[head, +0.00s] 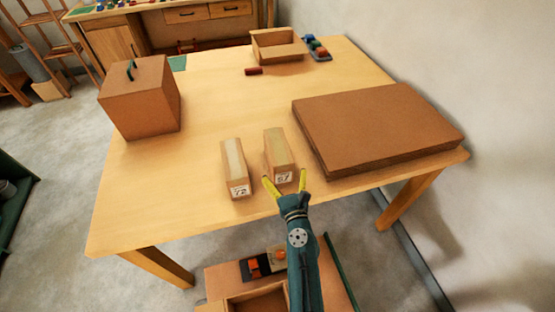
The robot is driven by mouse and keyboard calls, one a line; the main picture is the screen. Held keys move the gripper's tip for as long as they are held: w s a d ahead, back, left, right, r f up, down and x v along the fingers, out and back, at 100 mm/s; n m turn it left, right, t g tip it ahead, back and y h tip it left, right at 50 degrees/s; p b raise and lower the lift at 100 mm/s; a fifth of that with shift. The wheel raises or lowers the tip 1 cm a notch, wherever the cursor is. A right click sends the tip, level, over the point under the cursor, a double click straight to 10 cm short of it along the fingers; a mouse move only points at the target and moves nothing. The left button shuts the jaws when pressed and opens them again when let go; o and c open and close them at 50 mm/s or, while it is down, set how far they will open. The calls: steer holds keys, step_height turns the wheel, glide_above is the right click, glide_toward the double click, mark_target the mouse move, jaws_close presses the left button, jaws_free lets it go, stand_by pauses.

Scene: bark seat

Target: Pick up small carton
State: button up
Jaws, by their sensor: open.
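Two small cartons stand side by side near the front edge of the wooden table (165,205). The left small carton (234,165) is narrow and brown, with a pale strip on top and a white label on its front.
A flat brown stack of cardboard (375,125) lies to the right. A large brown box (141,98) with a dark handle stands at the back left. An open box (278,45), a dark red block (254,71) and a tray of coloured items (317,48) are at the back. The table's middle is clear.

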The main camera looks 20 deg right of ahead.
mark_target(284, 173)
steer(key=shift+w+d+f, duration=0.1)
steer(key=shift+w+f, duration=0.05)
steer(key=shift+w, duration=0.2)
steer(key=shift+w+f+b, duration=0.2)
steer(key=shift+w+b, duration=0.05)
steer(key=shift+b, duration=0.25)
steer(key=w+b, duration=0.1)
steer(key=w+f+b, duration=0.1)
steer(key=w+d+b, duration=0.1)
steer(key=shift+w+f+b, duration=0.15)
steer(key=shift+w+b, duration=0.15)
steer(key=shift+b, duration=0.05)
steer(key=shift+w+r, duration=0.2)
steer(key=shift+w, duration=0.35)
steer(key=c, duration=1.1)
steer(key=shift+r, duration=0.15)
steer(key=shift+c, duration=0.5)
step_height(284, 173, up, 10)
steer(key=p, duration=0.9)
